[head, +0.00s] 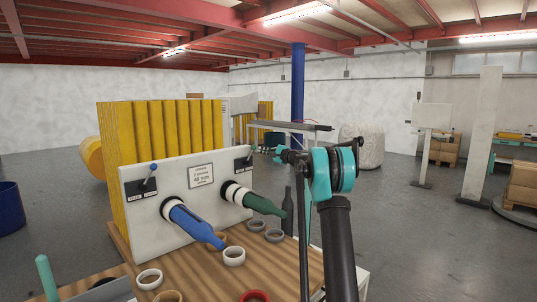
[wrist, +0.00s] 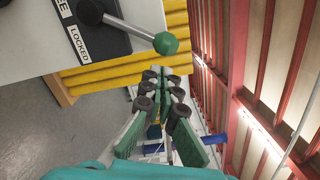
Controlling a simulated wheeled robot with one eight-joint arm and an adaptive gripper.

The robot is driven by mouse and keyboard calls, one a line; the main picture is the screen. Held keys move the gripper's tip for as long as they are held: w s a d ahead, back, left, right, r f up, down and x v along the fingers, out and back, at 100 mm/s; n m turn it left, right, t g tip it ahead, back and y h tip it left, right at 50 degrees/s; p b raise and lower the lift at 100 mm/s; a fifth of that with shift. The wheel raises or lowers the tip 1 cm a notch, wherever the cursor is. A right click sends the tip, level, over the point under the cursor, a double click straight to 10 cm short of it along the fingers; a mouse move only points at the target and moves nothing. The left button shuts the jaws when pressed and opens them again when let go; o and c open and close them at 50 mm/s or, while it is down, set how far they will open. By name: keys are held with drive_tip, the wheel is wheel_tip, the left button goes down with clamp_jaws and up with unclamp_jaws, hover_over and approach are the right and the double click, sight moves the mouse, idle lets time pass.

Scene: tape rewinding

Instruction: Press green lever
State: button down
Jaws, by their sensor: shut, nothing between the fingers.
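The green lever (wrist: 166,43) has a green ball knob on a metal rod. It pivots on a black plate (wrist: 95,30) marked LOCKED, with a second label partly cut off. In the head view this plate (head: 243,161) is on the right side of the white panel (head: 190,222). My gripper (wrist: 158,74) is shut and empty. In the wrist view its fingertips are just below the green knob in the picture, with a small gap between them. In the head view my gripper (head: 284,154) is right of the lever, partly hidden by my wrist.
A blue-knobbed lever (head: 151,173) is on the panel's left. Blue (head: 195,224) and green (head: 262,204) spindles stick out below the levers. Several tape rings, such as the white one (head: 234,257), lie on the wooden table (head: 200,282). Yellow corrugated material (head: 160,130) stands behind.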

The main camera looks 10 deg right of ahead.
drive_tip(key=shift+s+a+r, duration=0.2)
drive_tip(key=shift+a, duration=0.1)
drive_tip(key=shift+a+r, duration=0.1)
drive_tip(key=shift+s+a+r+n, duration=0.1)
drive_tip(key=shift+r+n, duration=0.05)
drive_tip(key=shift+n, duration=0.25)
drive_tip(key=shift+a+r, duration=0.1)
drive_tip(key=shift+s+a+r+n+h, duration=0.1)
drive_tip(key=shift+s+a+r+n, duration=0.3)
drive_tip(key=shift+s+a+n, duration=1.25)
drive_tip(key=shift+s+a+r+n+h, duration=0.1)
drive_tip(key=shift+s+a+r+n, duration=0.3)
drive_tip(key=shift+a+n, duration=1.35)
drive_tip(key=shift+s+a+r+n+h, duration=0.1)
drive_tip(key=shift+s+a+r+n, duration=0.5)
drive_tip(key=shift+n, duration=2.1)
drive_tip(key=shift+s+a+f, duration=0.15)
drive_tip(key=shift+s+f, duration=0.1)
drive_tip(key=shift+s, duration=0.2)
